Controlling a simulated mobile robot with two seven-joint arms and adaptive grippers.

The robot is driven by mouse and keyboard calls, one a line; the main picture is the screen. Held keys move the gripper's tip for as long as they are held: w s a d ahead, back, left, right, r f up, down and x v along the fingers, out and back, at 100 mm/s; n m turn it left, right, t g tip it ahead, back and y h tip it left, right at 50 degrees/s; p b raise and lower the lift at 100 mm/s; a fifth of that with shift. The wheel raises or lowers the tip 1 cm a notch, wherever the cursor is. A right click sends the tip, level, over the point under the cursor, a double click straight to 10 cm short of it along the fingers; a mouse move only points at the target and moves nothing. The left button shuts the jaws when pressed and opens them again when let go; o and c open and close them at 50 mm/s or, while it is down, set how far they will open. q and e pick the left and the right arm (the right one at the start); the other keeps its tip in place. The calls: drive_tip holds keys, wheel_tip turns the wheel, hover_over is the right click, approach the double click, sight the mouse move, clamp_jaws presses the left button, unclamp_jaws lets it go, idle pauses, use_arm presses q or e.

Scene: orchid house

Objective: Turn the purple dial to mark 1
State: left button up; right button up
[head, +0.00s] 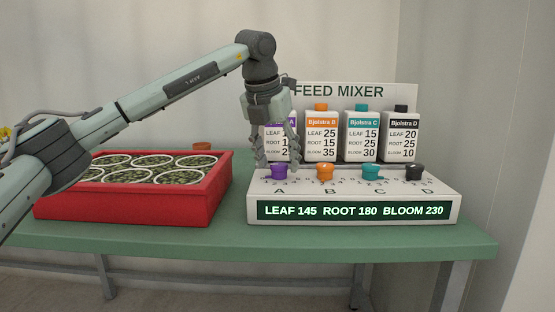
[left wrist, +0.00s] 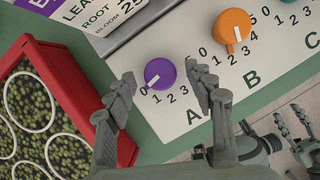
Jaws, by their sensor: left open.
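The purple dial (head: 278,171) is the leftmost on the white mixer's sloped panel, above the letter A. In the left wrist view the purple dial (left wrist: 160,73) has a white pointer line aimed down-left at mark 0, with 1, 2 and 3 following to the right. My left gripper (head: 277,163) is open, pointing down over the dial. In the left wrist view its fingers (left wrist: 164,88) are spread with the dial between and beyond them, seemingly untouched.
An orange dial (head: 324,172), a teal dial (head: 370,171) and a black dial (head: 414,172) stand to the right. Several bottles stand behind. The display (head: 354,211) reads LEAF 145 ROOT 180 BLOOM 230. A red tray (head: 150,208) of pots sits left on the green table (head: 300,236).

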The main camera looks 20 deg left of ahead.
use_arm(q)
drive_tip(key=shift+c, duration=0.2)
drive_tip(key=c, duration=1.1)
drive_tip(key=n+y, duration=0.1)
drive_tip(key=n, duration=0.2)
drive_tip(key=shift+d, duration=0.2)
drive_tip(key=shift+n+y, duration=0.5)
drive_tip(key=shift+n, duration=0.6)
drive_tip(key=shift+w+n, duration=0.1)
drive_tip(key=shift+n, duration=0.4)
use_arm(e)
drive_tip(key=shift+s+d+f+g, duration=0.15)
drive_tip(key=shift+d+f+g, duration=0.35)
drive_tip(key=shift+d+f, duration=0.3)
drive_tip(key=shift+a+f, duration=0.1)
drive_tip(key=shift+f, duration=0.05)
